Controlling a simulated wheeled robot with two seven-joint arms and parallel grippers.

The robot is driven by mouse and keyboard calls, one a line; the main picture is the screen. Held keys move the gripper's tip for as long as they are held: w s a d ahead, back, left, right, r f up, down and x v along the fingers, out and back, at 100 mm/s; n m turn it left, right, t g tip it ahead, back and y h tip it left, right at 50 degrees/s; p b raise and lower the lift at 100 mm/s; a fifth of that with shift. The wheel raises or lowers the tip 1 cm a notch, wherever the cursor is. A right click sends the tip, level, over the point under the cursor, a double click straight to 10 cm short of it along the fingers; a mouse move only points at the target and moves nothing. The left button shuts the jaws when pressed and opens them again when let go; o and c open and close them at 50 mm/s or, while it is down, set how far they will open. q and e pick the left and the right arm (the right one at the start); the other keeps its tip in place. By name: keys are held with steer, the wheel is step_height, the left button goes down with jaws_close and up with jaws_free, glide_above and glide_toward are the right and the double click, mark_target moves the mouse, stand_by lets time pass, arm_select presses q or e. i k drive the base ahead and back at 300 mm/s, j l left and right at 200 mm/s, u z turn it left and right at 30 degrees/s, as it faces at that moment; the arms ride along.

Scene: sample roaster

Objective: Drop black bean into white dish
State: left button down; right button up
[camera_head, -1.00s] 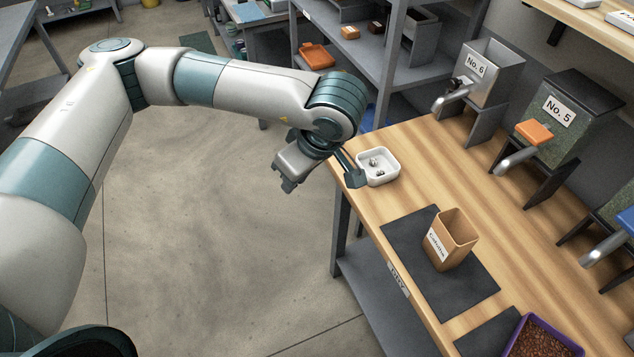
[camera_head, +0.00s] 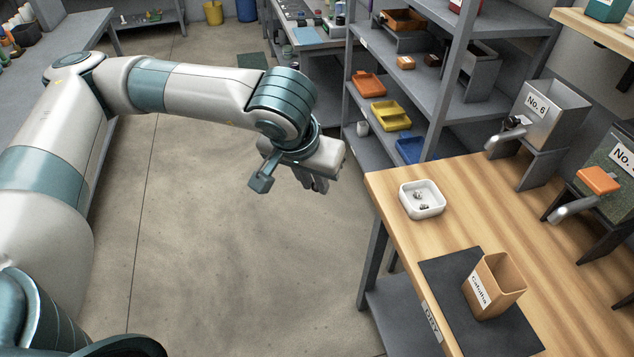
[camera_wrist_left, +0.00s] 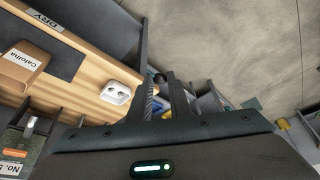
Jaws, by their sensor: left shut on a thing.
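My left gripper (camera_head: 316,186) is left of the dish, out past the table edge and over the floor. In the left wrist view its fingers (camera_wrist_left: 162,80) are shut on a small dark round thing, the black bean (camera_wrist_left: 160,77). In the head view the bean cannot be made out. My right gripper is not in view.
Metal hoppers with spouts, including No. 6 (camera_head: 540,112), line the table's back. A shelf rack (camera_head: 400,60) with coloured trays stands behind. The floor left of the table is clear.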

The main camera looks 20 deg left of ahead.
mark_target(405, 201)
steer(key=i+j+z, duration=0.85)
steer(key=j+z, duration=0.25)
